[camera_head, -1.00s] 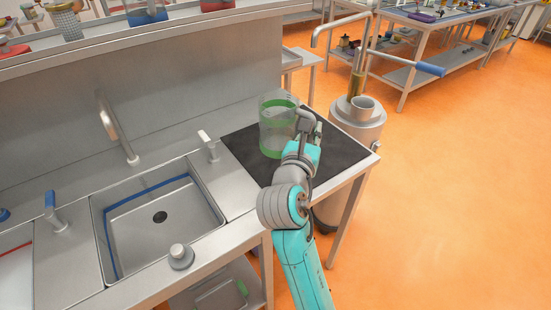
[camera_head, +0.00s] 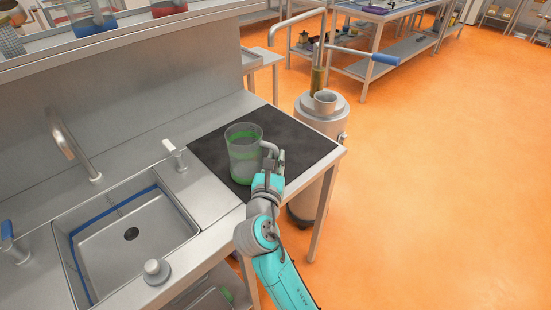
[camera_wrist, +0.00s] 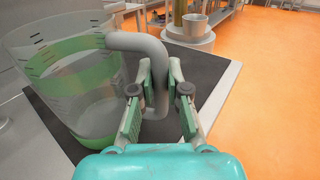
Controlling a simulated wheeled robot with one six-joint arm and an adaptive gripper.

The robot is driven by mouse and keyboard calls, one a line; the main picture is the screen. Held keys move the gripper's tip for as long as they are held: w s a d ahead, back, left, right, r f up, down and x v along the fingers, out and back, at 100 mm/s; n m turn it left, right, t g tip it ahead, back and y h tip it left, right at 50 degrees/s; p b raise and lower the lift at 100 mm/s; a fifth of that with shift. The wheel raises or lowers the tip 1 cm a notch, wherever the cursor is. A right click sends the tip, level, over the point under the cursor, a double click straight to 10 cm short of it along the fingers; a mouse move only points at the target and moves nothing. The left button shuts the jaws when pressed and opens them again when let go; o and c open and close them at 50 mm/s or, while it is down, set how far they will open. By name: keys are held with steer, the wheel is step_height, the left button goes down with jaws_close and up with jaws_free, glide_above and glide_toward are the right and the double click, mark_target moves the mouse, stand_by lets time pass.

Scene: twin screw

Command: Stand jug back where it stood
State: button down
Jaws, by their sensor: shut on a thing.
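The jug (camera_head: 243,150) is clear with green bands and a grey handle. It is over the dark mat (camera_head: 305,143) at the right end of the steel counter and looks upright in the head view. My gripper (camera_head: 272,163) is at the jug's right side, shut on its handle. In the wrist view the jug (camera_wrist: 70,80) fills the left side and looks tilted. The handle (camera_wrist: 152,60) passes down between the two fingers of my gripper (camera_wrist: 155,108). I cannot tell whether the jug's base touches the mat.
A sink (camera_head: 130,240) with a tap (camera_head: 75,145) lies left of the mat. A grey cylindrical machine (camera_head: 322,112) with a blue-handled lever (camera_head: 385,59) stands behind the counter's right end. A shelf (camera_head: 165,25) runs above the counter. Orange floor (camera_head: 440,200) is open at right.

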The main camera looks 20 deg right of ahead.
steer(key=shift+f, duration=0.1)
steer(key=c, duration=1.2)
jaws_free()
steer(key=shift+o, duration=0.2)
steer(key=v, duration=1.2)
